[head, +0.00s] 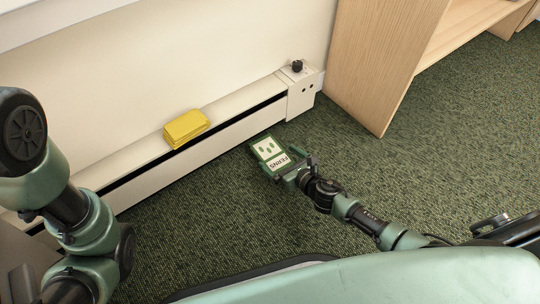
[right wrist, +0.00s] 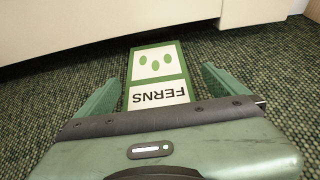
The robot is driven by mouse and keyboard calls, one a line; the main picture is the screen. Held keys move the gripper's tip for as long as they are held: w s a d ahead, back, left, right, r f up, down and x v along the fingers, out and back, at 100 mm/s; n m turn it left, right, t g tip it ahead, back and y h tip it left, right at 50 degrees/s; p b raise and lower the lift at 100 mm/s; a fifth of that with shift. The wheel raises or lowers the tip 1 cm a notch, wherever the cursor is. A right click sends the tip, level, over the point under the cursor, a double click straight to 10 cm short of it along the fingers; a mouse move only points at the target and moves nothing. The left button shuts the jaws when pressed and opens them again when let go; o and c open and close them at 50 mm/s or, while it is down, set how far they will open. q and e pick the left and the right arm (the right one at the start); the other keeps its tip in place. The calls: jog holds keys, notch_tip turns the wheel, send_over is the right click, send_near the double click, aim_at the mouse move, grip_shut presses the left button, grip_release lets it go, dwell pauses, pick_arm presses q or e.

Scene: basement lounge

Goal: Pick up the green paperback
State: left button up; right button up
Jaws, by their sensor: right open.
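The green paperback (head: 268,149) lies flat on the carpet near the baseboard heater, with a white cover panel, green leaf shapes and the word FERNS. It also shows in the right wrist view (right wrist: 157,65), where its near end is hidden by my gripper body. My right gripper (head: 283,165) is open, low at the book's near end. In the right wrist view its two green fingers (right wrist: 160,92) stand on either side of the book, with a gap on each side. My left arm comes in at the left of the head view, but its gripper is not seen.
A cream baseboard heater (head: 233,128) with a dark slot runs along the wall just behind the book. A yellow folded cloth or stack (head: 186,127) sits on top of it. A wooden shelf unit (head: 375,60) stands at upper right. Green carpet (head: 440,125) is clear to the right.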

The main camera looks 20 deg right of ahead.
aim_at(272, 154)
jog(key=b+x, duration=0.2)
jog(key=x, duration=0.2)
jog(key=shift+s+a+f, duration=0.1)
jog(key=shift+a+f, duration=0.05)
jog(key=shift+a, duration=0.05)
jog(key=shift+w+a+b, duration=0.15)
jog(key=shift+w+b, duration=0.2)
jog(key=c, duration=1.5)
